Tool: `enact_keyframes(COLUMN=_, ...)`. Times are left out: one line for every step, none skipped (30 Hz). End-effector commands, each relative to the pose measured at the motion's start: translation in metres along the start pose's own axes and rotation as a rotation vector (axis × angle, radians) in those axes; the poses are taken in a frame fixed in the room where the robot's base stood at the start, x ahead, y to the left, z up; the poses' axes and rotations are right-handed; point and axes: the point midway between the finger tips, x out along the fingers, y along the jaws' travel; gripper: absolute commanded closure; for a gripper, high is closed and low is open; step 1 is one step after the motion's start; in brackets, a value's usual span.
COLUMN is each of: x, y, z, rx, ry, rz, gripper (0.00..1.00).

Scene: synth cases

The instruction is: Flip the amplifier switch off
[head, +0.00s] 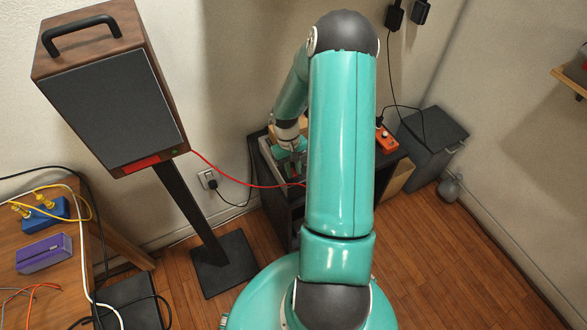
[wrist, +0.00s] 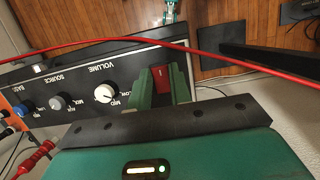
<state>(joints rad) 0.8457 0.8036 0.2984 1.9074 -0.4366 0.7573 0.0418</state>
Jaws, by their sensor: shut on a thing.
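The amplifier's black front panel (wrist: 78,82) fills the left of the wrist view, its labels upside down. It carries a white volume knob (wrist: 104,93) and a grey source knob (wrist: 57,102). A red rocker switch (wrist: 160,74) sits at the panel's right end. My gripper (wrist: 163,88) has its green fingers around this switch and is shut on it. I cannot tell which way the rocker is tipped. In the head view my gripper (head: 291,160) is at the cabinet top, and my arm hides most of the amplifier.
A red cable (wrist: 130,42) crosses above the panel; in the head view it runs from the speaker (head: 110,95) toward the cabinet (head: 272,190). An orange box (head: 386,139) sits on the cabinet's right. A grey bin (head: 432,140) stands beside it.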

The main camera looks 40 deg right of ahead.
Motion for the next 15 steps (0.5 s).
enact_keyframes(x=-0.0004, y=0.0013, z=0.0000, rx=0.001, ry=0.001, rz=0.002, gripper=1.00)
enact_keyframes(x=-0.0004, y=0.0013, z=0.0001, rx=0.001, ry=0.001, rz=0.002, gripper=1.00)
enact_keyframes(x=-0.0004, y=0.0013, z=0.0001, rx=0.001, ry=0.001, rz=0.002, gripper=0.72)
enact_keyframes(x=-0.0005, y=0.0013, z=0.0001, rx=0.001, ry=0.001, rz=0.002, gripper=0.66)
enact_keyframes(x=-0.0004, y=0.0012, z=0.0001, rx=0.001, ry=0.001, rz=0.002, gripper=0.60)
enact_keyframes(x=-0.0004, y=0.0011, z=0.0001, rx=0.001, ry=0.001, rz=0.001, gripper=0.58)
enact_keyframes(x=-0.0004, y=0.0010, z=0.0001, rx=0.001, ry=0.001, rz=0.001, gripper=0.58)
enact_keyframes(x=-0.0003, y=0.0009, z=0.0001, rx=0.001, ry=0.001, rz=0.001, gripper=0.58)
enact_keyframes(x=-0.0003, y=0.0007, z=0.0001, rx=0.001, ry=0.001, rz=0.001, gripper=0.58)
enact_keyframes(x=-0.0003, y=0.0007, z=0.0001, rx=0.001, ry=0.001, rz=0.001, gripper=0.58)
enact_keyframes(x=-0.0003, y=0.0006, z=0.0001, rx=0.001, ry=0.001, rz=0.001, gripper=0.58)
enact_keyframes(x=-0.0003, y=0.0005, z=0.0001, rx=0.001, ry=0.001, rz=0.001, gripper=0.58)
enact_keyframes(x=-0.0005, y=0.0005, z=0.0001, rx=0.001, ry=0.001, rz=0.001, gripper=0.58)
enact_keyframes(x=-0.0009, y=0.0005, z=0.0000, rx=0.001, ry=0.001, rz=0.001, gripper=0.58)
enact_keyframes(x=-0.0023, y=0.0005, z=-0.0001, rx=0.001, ry=0.001, rz=0.001, gripper=0.58)
